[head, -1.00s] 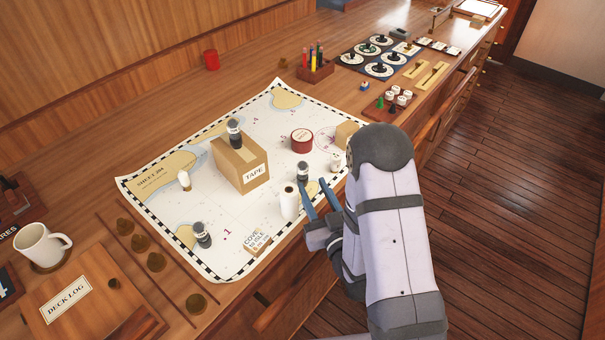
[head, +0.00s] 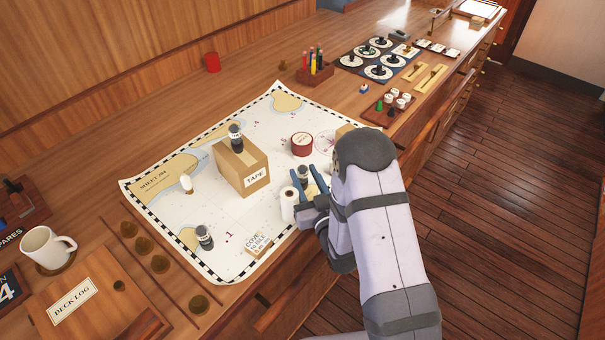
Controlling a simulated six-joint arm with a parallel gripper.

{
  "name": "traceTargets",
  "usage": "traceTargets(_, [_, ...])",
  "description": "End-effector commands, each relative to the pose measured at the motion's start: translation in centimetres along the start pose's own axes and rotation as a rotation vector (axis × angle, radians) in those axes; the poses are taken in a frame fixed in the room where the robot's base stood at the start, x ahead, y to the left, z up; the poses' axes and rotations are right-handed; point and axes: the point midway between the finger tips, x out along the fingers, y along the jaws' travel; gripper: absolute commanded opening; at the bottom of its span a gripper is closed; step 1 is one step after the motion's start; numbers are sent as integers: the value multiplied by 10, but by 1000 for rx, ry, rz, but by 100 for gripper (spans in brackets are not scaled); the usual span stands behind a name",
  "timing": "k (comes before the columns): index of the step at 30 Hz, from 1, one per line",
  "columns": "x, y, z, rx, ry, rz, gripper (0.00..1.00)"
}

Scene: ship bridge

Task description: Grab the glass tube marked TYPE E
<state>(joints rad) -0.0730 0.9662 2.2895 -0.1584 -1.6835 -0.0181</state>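Several small cylinders with dark and pale bands look like the tubes; no TYPE E marking is legible. One tube (head: 235,138) stands on the cardboard box marked TAPE (head: 242,168). Another tube (head: 205,237) stands on the chart's near left part. A third tube (head: 303,172) is on the chart right of the box. My gripper (head: 302,174) is open, its two blue fingers reaching to either side of this third tube in the picture. Whether they touch it cannot be told, and its lower part is partly hidden.
A white roll (head: 288,205) stands close beside my left finger. A red tape roll (head: 302,144) lies beyond. A small block marked COVE ISLE (head: 258,245) sits at the chart's near edge. The chart (head: 235,215) has clear room left of the white roll.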

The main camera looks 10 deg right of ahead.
Motion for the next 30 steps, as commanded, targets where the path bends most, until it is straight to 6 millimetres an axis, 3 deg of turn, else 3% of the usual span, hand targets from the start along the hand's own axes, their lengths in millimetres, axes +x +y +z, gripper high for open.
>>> traceTargets(7, [1, 0, 1, 0, -1, 0, 35])
traceTargets(11, [1, 0, 1, 0, 0, 1, 6])
traceTargets(12, [1, 0, 0, 0, 0, 1, 3])
traceTargets(30, [2, 0, -9, 0, 3, 1, 3])
